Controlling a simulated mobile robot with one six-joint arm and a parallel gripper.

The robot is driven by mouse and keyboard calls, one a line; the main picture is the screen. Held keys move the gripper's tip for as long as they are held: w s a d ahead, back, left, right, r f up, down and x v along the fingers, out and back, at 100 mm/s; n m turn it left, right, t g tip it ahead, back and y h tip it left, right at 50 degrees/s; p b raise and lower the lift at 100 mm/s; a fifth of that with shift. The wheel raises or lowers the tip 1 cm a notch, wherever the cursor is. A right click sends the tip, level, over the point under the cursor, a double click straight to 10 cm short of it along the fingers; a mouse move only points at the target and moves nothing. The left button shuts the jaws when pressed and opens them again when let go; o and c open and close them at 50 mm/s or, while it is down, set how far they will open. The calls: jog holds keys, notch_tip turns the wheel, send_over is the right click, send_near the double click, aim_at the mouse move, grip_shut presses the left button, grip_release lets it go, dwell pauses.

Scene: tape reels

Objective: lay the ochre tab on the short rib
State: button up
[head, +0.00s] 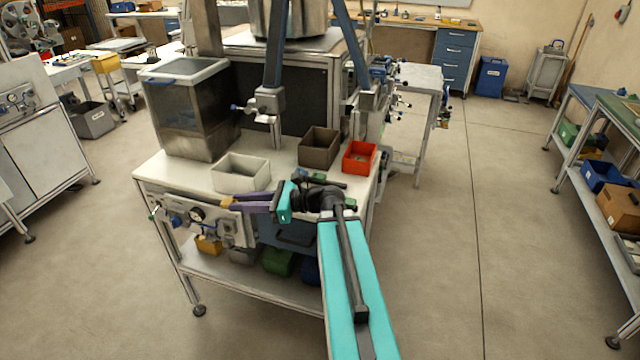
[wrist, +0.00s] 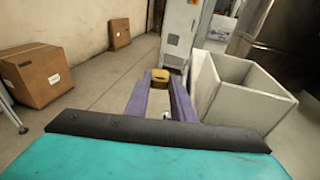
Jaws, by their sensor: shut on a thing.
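The ochre tab (wrist: 160,75) is pinched between the tips of the two purple fingers of my gripper (wrist: 160,90) in the wrist view. In the head view my gripper (head: 234,203) points left along the near edge of the white bench, and the tab (head: 227,203) is a small yellowish bit at its tip. The gripper is shut on the tab, which appears held clear of the bench top. I cannot pick out the short rib in either view.
A pale open bin (head: 241,173) stands on the bench (head: 160,176) just behind my gripper; it is close on the right in the wrist view (wrist: 230,95). A brown bin (head: 319,148) and a red bin (head: 359,157) stand farther right. Gauges and fittings (head: 197,215) line the bench front.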

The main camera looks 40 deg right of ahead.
jog(key=s+d+r+h+b, duration=0.1)
jog(key=s+d, duration=0.1)
jog(key=d, duration=0.3)
jog(key=s+d+r+m+t, duration=0.1)
jog(key=s+d, duration=0.1)
jog(key=d, duration=0.3)
jog(key=s+d+r+m+t+h+b, duration=0.1)
jog(key=d, duration=0.5)
jog(key=shift+s+h+b, duration=0.3)
jog(key=shift+s, duration=0.1)
jog(key=p, duration=0.5)
send_over(349, 190)
jog(key=shift+w+f, duration=0.15)
jog(key=shift+f, duration=0.55)
jog(key=shift+f, duration=0.2)
jog(key=shift+f+p, duration=0.65)
jog(key=shift+f, duration=0.95)
jog(key=shift+f, duration=0.2)
